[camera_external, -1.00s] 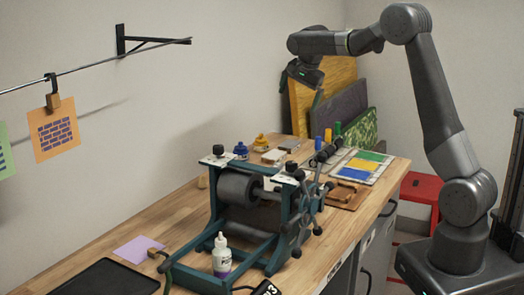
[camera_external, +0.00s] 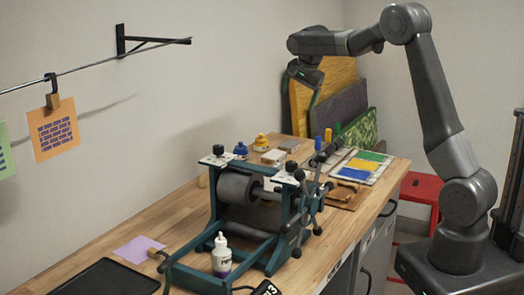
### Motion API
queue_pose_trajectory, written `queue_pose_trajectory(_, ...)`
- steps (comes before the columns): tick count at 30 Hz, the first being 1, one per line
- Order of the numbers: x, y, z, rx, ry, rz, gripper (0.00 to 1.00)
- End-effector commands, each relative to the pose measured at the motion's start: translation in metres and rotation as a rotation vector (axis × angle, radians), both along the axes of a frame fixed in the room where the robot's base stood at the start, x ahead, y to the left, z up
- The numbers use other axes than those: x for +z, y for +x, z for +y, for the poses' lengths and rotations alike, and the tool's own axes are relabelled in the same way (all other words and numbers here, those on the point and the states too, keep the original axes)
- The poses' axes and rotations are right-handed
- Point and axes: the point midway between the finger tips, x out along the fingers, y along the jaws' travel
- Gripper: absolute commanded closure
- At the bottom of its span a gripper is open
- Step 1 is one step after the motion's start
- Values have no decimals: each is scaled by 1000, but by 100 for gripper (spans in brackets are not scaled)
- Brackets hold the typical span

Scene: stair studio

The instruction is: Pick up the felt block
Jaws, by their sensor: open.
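My gripper (camera_external: 312,97) hangs in the air at the back of the workbench, in front of the leaning boards. It is open, and nothing shows between its fingers. A small grey block (camera_external: 289,144) lies on the bench below and left of it, near the wall. A pale, low block (camera_external: 273,156) lies just in front of that. Both are small in the picture, and I cannot tell for sure which one is the felt block. My gripper is well above both and touches neither.
Yellow (camera_external: 261,142) and blue (camera_external: 240,150) bottles stand left of the blocks. A roller press (camera_external: 245,205) fills the bench middle, with a white bottle (camera_external: 221,257) in front. Right are a coloured print (camera_external: 361,165) and upright markers (camera_external: 328,135). A yellow board (camera_external: 335,90) leans behind.

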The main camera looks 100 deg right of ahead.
Motion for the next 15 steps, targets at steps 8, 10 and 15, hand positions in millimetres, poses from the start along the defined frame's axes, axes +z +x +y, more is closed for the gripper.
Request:
queue_pose_trajectory(8, -25, 0, -13, 179, -1, 53, 16)
queue_pose_trajectory(10, -38, 0, -21, 291, -5, 82, 16)
queue_pose_trajectory(15, -69, -1, -39, 582, -25, 154, 16)
